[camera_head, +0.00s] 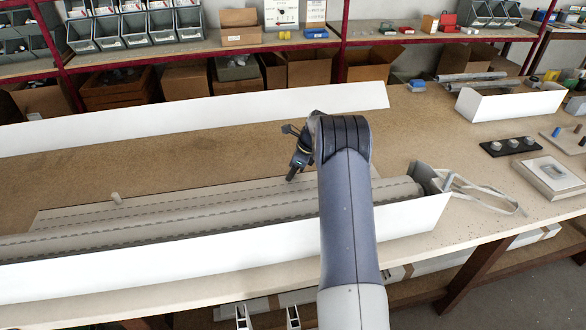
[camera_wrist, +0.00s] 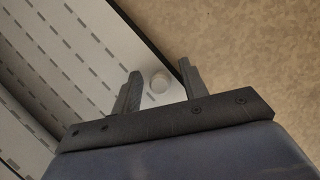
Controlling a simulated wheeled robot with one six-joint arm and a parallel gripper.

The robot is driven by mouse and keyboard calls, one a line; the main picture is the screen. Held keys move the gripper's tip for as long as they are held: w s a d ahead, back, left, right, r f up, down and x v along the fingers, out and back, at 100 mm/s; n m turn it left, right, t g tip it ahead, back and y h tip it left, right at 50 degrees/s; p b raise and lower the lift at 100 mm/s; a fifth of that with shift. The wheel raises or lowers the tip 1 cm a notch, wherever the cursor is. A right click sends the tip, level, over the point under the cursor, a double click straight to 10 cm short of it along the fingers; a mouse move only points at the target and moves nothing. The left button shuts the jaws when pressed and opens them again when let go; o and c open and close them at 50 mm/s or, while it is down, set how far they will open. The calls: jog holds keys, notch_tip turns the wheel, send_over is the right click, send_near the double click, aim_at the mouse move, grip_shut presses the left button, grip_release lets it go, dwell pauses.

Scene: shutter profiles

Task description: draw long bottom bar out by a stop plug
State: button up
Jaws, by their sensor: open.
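The shutter profiles (camera_head: 230,207) lie as a pale grey slatted stack with dashed slots, left of my arm in the head view. Their far edge strip, apparently the long bottom bar (camera_head: 70,214), carries a small upright pale stop plug (camera_head: 116,198) towards its left part. My gripper (camera_head: 292,177) is over the far edge, further right. In the wrist view, my gripper (camera_wrist: 160,69) is open, with a round pale stop plug (camera_wrist: 160,82) between its fingers. That plug sits by the dark edge of the bar (camera_wrist: 125,50). No finger clearly touches it. In the head view my gripper hides this spot.
A long white panel (camera_head: 200,115) stands behind and another white panel (camera_head: 230,250) stands in front. A grey end part with a loose strap (camera_head: 490,197) is right of my arm. Bare bench (camera_head: 180,165) lies behind the profiles. Small parts sit at the right.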

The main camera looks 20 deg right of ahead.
jog(key=shift+c, duration=0.2)
grip_shut()
dwell(0.3)
